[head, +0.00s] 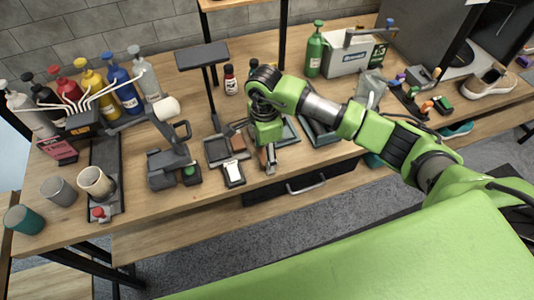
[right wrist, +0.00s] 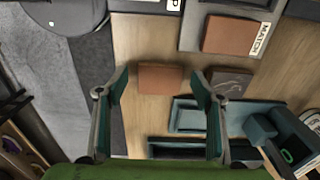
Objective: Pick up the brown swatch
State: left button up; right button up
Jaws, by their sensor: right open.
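The brown swatch (right wrist: 160,79) lies flat on the wooden table in the right wrist view, between the two open fingers of my right gripper (right wrist: 161,85) in the picture. The fingers show no grip on it. In the head view my right gripper (head: 268,155) points down over the front of the table and partly hides that spot. A second brown swatch (right wrist: 232,35) lies on a grey tray marked "MATCH"; it also shows in the head view (head: 238,143). My left gripper is not in view.
A dark brown piece (right wrist: 230,83) lies right of the swatch, close to one finger. Teal-grey trays (right wrist: 195,115) are near it. A white-faced device (head: 233,174) stands at the table's front edge. Bottles (head: 90,85) crowd the left; a green bottle (head: 314,50) stands at the back.

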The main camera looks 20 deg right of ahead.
jog(key=shift+f, duration=0.15)
jog(key=shift+c, duration=0.3)
jog(key=c, duration=1)
jog(key=shift+o, duration=0.2)
